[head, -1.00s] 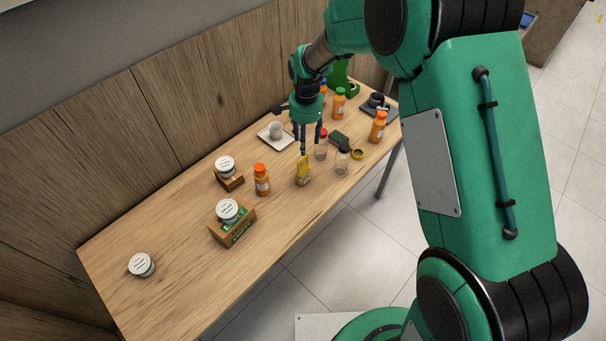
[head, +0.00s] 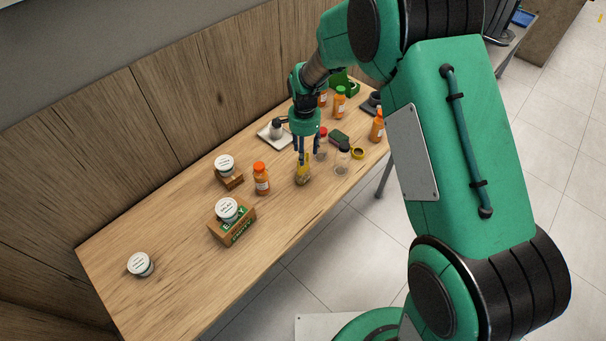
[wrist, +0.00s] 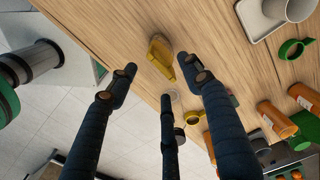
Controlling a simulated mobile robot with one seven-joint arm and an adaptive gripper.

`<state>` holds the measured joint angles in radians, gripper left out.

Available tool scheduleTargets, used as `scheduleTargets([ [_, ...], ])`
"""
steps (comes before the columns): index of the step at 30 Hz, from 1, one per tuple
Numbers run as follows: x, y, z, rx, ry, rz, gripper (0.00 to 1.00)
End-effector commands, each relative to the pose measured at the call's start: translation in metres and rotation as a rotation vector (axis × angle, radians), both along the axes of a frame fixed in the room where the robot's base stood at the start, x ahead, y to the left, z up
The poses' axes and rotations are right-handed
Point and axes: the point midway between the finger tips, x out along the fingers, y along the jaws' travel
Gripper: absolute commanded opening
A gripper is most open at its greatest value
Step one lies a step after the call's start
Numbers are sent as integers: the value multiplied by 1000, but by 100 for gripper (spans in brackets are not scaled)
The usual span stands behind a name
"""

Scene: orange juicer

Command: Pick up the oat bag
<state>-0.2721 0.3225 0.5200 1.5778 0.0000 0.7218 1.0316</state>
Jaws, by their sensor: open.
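The oat bag (head: 303,175) is a small yellow and clear bag standing near the front edge of the wooden table, in the middle of the head view. In the wrist view the bag (wrist: 160,52) lies just beyond the fingertips, between the left and right fingers. My gripper (head: 303,158) is open and points down at the top of the bag, its dark fingers close above or around it. I cannot tell whether they touch it. In the wrist view my gripper (wrist: 156,74) shows spread dark fingers with nothing held.
An orange bottle (head: 262,180) stands left of the bag. Clear jars (head: 342,160) with dark and red lids stand to the right. A white tray with a cup (head: 268,140) is behind. Wooden boxes with lidded jars (head: 230,222) stand at left. The table's front edge is near.

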Motion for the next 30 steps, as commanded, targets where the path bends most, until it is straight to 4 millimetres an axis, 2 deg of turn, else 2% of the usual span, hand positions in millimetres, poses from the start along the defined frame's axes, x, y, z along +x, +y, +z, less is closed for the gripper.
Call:
scheduleTargets([
  [1,0,0,-9,0,1,0,50],
  [6,0,0,-28,0,0,0,50],
  [23,0,0,-37,0,0,0,50],
  [30,-2,0,-62,0,1,0,50],
])
